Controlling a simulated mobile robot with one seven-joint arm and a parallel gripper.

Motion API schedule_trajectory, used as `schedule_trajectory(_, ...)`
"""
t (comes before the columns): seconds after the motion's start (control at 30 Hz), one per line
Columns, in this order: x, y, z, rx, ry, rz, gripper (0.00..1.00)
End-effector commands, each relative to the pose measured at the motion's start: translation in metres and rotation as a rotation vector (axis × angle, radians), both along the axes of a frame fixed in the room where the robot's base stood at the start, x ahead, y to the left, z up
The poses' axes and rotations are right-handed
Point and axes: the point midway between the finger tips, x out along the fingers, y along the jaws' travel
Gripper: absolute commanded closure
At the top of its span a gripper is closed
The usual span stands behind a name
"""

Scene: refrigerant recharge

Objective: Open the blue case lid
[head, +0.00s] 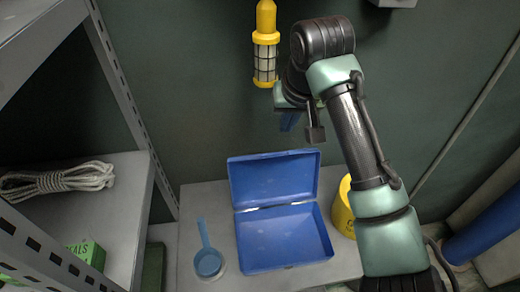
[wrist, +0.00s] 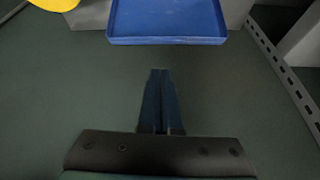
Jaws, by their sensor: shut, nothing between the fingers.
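The blue case (head: 284,238) sits on a grey table, with its lid (head: 272,178) raised and standing open at the back. The inside of the case looks empty. My gripper (head: 290,121) is above and behind the lid, apart from it, near the dark wall. In the wrist view the fingers of my gripper (wrist: 160,76) are together with nothing between them. A blue panel of the case (wrist: 167,22) shows at the top of the wrist view, with a gap between it and the fingertips.
A blue scoop (head: 208,258) lies left of the case on the grey table (head: 205,200). A yellow round object (head: 344,208) stands to its right, partly behind my arm. A yellow lamp (head: 265,50) hangs at the wall. A shelf with rope (head: 60,180) is at left.

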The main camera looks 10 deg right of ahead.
Motion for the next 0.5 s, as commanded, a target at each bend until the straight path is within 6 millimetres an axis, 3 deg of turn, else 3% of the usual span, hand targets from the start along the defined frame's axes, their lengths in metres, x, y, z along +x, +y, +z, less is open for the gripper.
schedule_trajectory(0.27, 0.0, -0.007, -0.021, -0.05, 0.021, 0.067, 1.0)
schedule_trajectory(0.5, 0.018, -0.007, -0.062, -0.049, 0.022, 0.065, 1.0)
